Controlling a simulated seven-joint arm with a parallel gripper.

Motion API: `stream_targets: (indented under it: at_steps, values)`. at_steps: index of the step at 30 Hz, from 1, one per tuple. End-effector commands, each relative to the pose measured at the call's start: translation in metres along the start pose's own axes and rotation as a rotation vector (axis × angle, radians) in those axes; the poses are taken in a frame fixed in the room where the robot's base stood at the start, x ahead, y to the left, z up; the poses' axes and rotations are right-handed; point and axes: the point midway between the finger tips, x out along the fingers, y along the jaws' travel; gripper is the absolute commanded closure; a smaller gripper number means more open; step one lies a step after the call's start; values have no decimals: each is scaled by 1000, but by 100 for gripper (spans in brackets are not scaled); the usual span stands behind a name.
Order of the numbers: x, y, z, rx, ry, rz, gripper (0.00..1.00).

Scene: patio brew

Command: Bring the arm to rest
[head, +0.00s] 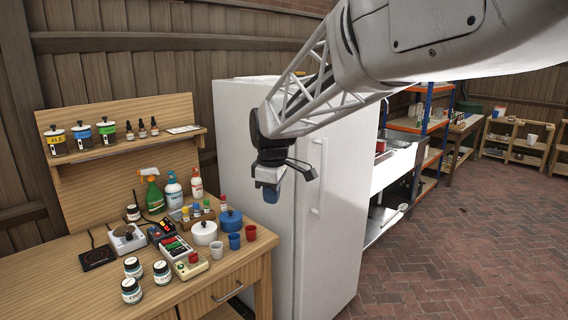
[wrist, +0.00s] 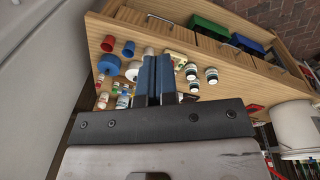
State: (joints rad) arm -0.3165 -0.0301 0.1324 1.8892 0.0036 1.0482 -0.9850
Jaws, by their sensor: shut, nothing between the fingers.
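My gripper (head: 270,192) hangs in the air in front of the white fridge (head: 325,220), at the right end of the wooden bench (head: 60,272). Its blue fingertips point down and are shut with nothing between them. In the wrist view the two blue fingers of my gripper (wrist: 154,78) lie side by side, with the bench top (wrist: 225,72) beyond them. The gripper is apart from the bench items. My arm reaches in from the upper right.
The bench holds several jars (head: 131,290), a white pot (head: 204,232), a blue pot (head: 231,219), cups (head: 250,232) and spray bottles (head: 153,194). The brick floor (head: 470,255) at the right is clear.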

Motion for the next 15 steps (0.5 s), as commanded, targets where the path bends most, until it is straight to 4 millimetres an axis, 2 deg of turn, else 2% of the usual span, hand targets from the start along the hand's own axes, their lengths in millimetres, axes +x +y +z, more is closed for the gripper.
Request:
stream_targets:
  at_steps: [3,15]
  values:
    - [-8,-16,32,97,4,11,100]
    - [-22,-79,125,433,17,44,100]
